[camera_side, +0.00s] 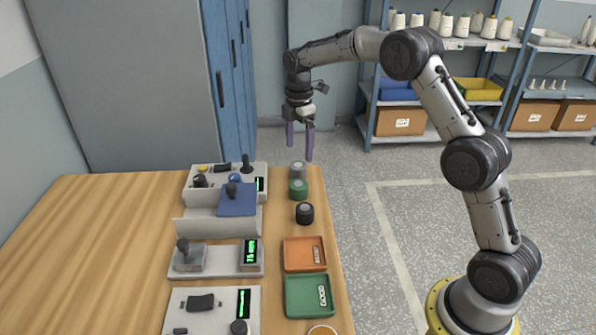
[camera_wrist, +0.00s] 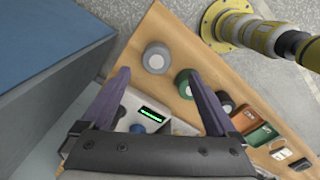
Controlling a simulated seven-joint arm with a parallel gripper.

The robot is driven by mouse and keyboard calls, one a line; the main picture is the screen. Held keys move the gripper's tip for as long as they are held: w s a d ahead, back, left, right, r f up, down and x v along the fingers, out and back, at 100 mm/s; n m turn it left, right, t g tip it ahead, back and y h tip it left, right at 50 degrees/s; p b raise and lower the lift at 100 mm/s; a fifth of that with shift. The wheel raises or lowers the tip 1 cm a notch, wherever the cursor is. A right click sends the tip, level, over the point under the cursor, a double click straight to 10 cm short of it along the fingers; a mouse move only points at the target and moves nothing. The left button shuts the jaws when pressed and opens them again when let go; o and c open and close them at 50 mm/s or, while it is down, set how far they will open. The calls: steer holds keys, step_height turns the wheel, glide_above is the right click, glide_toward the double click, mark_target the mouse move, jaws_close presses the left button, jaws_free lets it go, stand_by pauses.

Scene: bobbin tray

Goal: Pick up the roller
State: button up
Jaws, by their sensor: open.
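My gripper (camera_side: 299,153) is open and empty, its purple fingers pointing down above the far right end of the table. In the wrist view its fingertips (camera_wrist: 158,74) spread to either side of a grey roll (camera_wrist: 156,57). In the side view the grey roll (camera_side: 297,169) stands below the fingers, apart from them. A green roll (camera_side: 298,189) and a black roll (camera_side: 304,213) stand in line nearer the camera; both show in the wrist view as well, green (camera_wrist: 183,85) and black (camera_wrist: 227,101). I cannot tell which of these the task calls the roller.
Devices with green displays (camera_side: 250,252) stand left of the rolls. A blue cabinet (camera_side: 225,75) rises behind the table. The table's left part is clear.

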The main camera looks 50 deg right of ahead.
mark_target(298, 165)
steer(key=f, duration=0.7)
steer(key=shift+w+d+f, duration=0.1)
steer(key=shift+w, duration=0.15)
jaws_close()
stand_by(0.3)
steer(key=shift+r, duration=0.2)
